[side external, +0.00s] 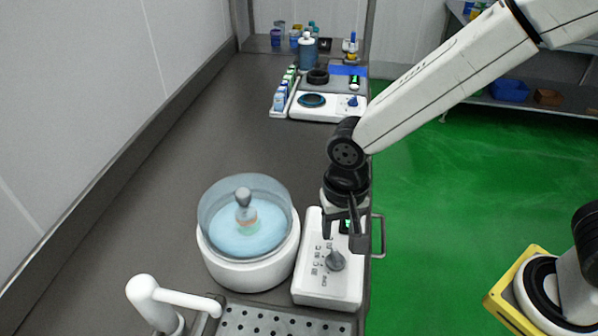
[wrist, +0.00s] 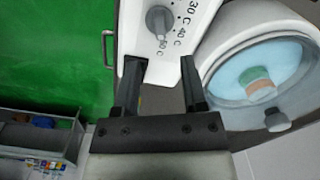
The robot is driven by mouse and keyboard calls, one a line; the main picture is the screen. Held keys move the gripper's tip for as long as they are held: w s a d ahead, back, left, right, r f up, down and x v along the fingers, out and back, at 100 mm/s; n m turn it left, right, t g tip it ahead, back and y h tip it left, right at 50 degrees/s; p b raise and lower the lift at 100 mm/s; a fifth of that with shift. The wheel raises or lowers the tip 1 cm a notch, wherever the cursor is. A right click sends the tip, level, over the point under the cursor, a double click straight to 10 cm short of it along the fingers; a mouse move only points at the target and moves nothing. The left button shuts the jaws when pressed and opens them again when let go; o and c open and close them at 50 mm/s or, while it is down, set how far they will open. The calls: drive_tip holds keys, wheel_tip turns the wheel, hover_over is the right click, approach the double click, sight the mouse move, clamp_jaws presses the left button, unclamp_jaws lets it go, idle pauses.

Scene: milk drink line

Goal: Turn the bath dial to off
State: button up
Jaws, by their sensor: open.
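The bath dial (side external: 335,261) is a grey knob on a white control box (side external: 312,290) beside the bath. In the wrist view the dial (wrist: 158,19) shows at the top, with 30 C, 40 C and 50 C marks beside it. A narrow part of the knob points down toward the 50 C mark; its exact setting is hard to tell. The bath (side external: 250,272) is a round white tub with clear walls and blue water, holding a grey-topped bottle (side external: 244,204). My gripper (side external: 342,234) is open and empty above the box, just short of the dial and apart from it.
A perforated metal tray (side external: 285,322) and a white curved pipe (side external: 150,292) stand at the front. Farther back are a white hotplate unit (side external: 325,108), a rack of small bottles (side external: 285,92) and a blue bottle (side external: 308,53). The middle of the grey counter (side external: 215,130) is clear.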

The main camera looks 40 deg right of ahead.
sight(336, 255)
drive_tip(key=shift+f, duration=0.2)
drive_tip(key=shift+f, duration=3.75)
clamp_jaws()
